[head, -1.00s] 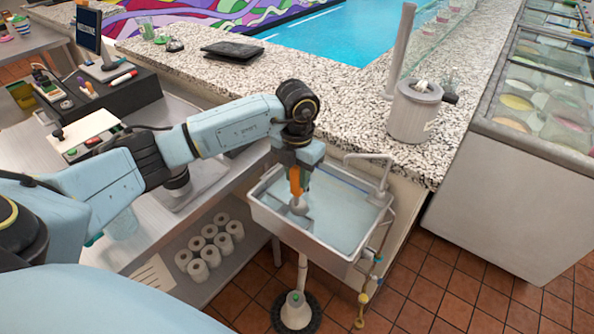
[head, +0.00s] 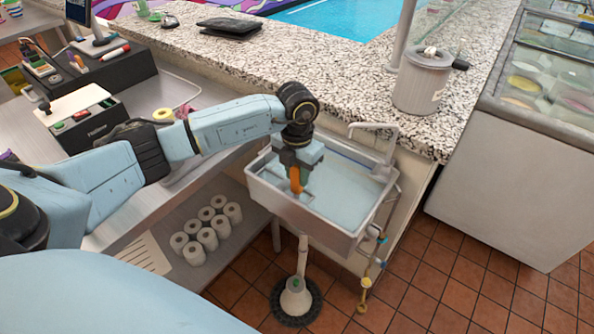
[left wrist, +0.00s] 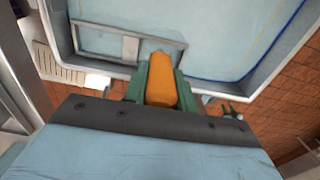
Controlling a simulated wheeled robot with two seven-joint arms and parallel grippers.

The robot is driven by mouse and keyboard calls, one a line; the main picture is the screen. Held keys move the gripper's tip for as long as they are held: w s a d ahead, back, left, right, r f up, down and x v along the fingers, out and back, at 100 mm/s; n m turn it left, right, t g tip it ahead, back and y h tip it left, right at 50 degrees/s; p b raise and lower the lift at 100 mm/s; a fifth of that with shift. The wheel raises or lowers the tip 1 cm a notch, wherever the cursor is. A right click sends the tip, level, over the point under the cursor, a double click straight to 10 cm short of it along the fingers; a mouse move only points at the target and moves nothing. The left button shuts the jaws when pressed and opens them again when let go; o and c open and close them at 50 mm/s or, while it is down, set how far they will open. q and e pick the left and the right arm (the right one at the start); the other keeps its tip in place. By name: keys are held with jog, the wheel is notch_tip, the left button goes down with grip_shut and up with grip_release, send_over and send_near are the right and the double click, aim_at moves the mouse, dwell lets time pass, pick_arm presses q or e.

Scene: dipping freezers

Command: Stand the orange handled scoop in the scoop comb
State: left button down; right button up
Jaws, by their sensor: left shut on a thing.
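My left gripper (head: 297,180) points down over the sink basin, shut on the orange handled scoop (head: 295,183). In the left wrist view the orange handle (left wrist: 161,82) sits between the two green fingers. The scoop's metal end is low in the basin and mostly hidden in both views. A grey rectangular frame (left wrist: 105,43) lies inside the basin beside the scoop in the left wrist view; it may be the scoop comb, but I cannot tell for sure. I cannot tell whether the scoop touches it. My right gripper is not in view.
The sink (head: 352,228) holds bluish water, with a faucet (head: 385,140) at its back right. A speckled counter (head: 250,58) with a grey canister (head: 421,80) runs behind. Paper rolls (head: 207,238) sit on the lower shelf.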

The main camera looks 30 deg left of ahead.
pick_arm(q)
jog(key=shift+f, duration=0.2)
dwell(0.3)
jog(key=shift+f+b, duration=0.4)
jog(key=c, duration=1.1)
grip_release()
jog(key=shift+o, duration=0.2)
notch_tip(320, 180, up, 14)
jog(key=shift+f, duration=0.25)
